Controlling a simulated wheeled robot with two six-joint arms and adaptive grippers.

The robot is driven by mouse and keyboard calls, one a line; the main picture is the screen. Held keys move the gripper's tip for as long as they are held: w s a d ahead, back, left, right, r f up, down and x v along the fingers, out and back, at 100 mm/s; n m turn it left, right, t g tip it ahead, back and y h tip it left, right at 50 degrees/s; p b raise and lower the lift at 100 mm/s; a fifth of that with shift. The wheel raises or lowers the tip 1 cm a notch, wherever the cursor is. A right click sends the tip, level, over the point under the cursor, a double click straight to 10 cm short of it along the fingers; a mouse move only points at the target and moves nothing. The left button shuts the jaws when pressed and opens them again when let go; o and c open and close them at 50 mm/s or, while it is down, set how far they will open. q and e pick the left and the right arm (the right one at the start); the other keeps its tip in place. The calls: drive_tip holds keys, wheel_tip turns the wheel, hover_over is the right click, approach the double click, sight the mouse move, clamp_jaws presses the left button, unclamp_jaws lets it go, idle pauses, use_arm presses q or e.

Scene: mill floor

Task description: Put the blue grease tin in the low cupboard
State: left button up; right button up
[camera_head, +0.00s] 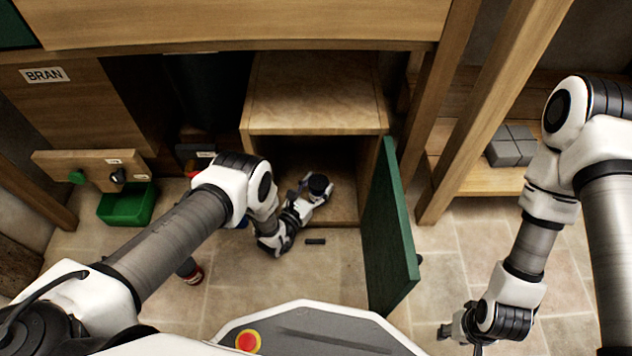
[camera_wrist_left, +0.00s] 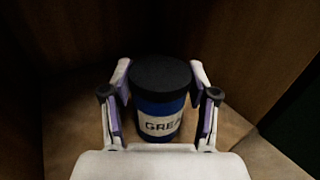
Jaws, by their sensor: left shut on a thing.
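The blue grease tin (camera_wrist_left: 160,108) has a black lid and a pale label reading "GREA". It stands upright between the fingers of my left gripper (camera_wrist_left: 160,97), which is shut on it. In the head view the left gripper (camera_head: 311,191) reaches inside the low cupboard (camera_head: 315,105), and the tin's dark lid (camera_head: 319,184) shows near its fingers. Whether the tin touches the cupboard floor cannot be told. The cupboard's green door (camera_head: 388,232) stands open to the right. My right gripper (camera_head: 462,328) hangs low at the right, away from the cupboard; its fingers are too small to read.
A green bin (camera_head: 127,204) stands left under a wooden panel with knobs (camera_head: 90,170). Grey blocks (camera_head: 511,146) lie on a low shelf at right. A small dark bar (camera_head: 315,241) lies on the floor before the cupboard. A wooden post stands right of the door.

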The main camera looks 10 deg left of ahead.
use_arm(q)
drive_tip(key=o, duration=1.5)
drive_tip(key=shift+s+a+r+p, duration=0.15)
drive_tip(key=shift+s+p, duration=0.05)
drive_tip(key=shift+p, duration=0.2)
drive_tip(key=p+v, duration=0.5)
drive_tip(key=v, duration=0.6)
drive_tip(key=shift+s+p, duration=0.25)
drive_tip(key=shift+p, duration=0.1)
